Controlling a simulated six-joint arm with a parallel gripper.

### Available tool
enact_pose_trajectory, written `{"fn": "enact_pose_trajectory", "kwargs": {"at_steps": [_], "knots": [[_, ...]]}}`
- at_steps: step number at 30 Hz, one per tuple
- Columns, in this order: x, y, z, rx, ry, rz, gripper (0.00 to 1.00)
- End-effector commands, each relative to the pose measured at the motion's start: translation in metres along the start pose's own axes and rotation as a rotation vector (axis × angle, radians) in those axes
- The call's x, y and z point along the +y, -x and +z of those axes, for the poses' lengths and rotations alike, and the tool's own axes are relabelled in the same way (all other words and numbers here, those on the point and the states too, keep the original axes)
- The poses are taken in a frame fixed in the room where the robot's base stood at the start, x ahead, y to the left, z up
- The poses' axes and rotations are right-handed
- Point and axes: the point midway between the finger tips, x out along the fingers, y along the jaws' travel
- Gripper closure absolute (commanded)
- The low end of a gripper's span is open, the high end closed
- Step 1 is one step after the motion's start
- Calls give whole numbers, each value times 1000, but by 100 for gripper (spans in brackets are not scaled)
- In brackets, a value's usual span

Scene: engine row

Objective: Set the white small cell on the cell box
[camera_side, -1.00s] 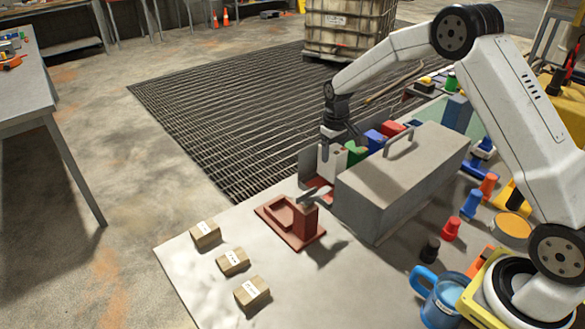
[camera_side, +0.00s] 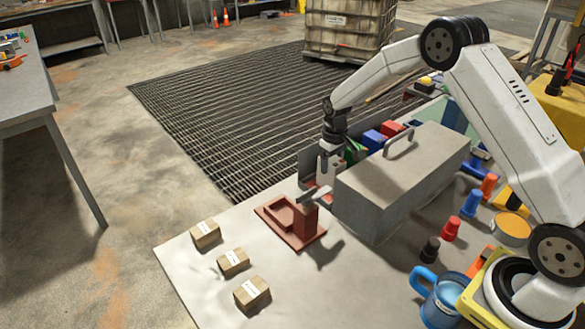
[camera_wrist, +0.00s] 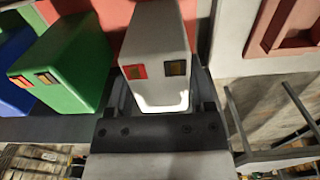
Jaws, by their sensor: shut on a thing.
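The white small cell (camera_wrist: 157,45) stands upright between the fingers of my gripper (camera_wrist: 162,92) in the wrist view, with a red-framed and a dark contact on its near end. My gripper is shut on it. In the side view my gripper (camera_side: 331,150) is down at the near end of a grey rack (camera_side: 309,160), and the white cell (camera_side: 327,168) shows only partly. A green cell (camera_wrist: 66,60) stands just left of it. A red-brown tray with a raised block (camera_side: 280,233) lies in front of the rack. I cannot tell which container is the cell box.
A large grey handled box (camera_side: 395,190) stands close to the right of the rack. Blue (camera_side: 373,140) and red (camera_side: 391,129) cells stand farther back. Several small cartons (camera_side: 233,262) sit at the front left. The table front between cartons and blue mug (camera_side: 440,300) is clear.

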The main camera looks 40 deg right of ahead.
Motion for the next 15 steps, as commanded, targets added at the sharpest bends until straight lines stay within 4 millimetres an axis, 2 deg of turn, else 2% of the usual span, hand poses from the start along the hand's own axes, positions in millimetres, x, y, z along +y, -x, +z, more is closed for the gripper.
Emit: {"fn": "enact_pose_trajectory", "kwargs": {"at_steps": [5, 6, 8, 9, 15], "knots": [[0, -1, -1, 4, 0, 1, 100], [0, -3, 0, 0, 0, 0, 22], [0, -3, 0, 0, 0, 0, 3], [0, -3, 0, 0, 0, 0, 0], [0, -2, 0, 0, 0, 0, 0]]}}
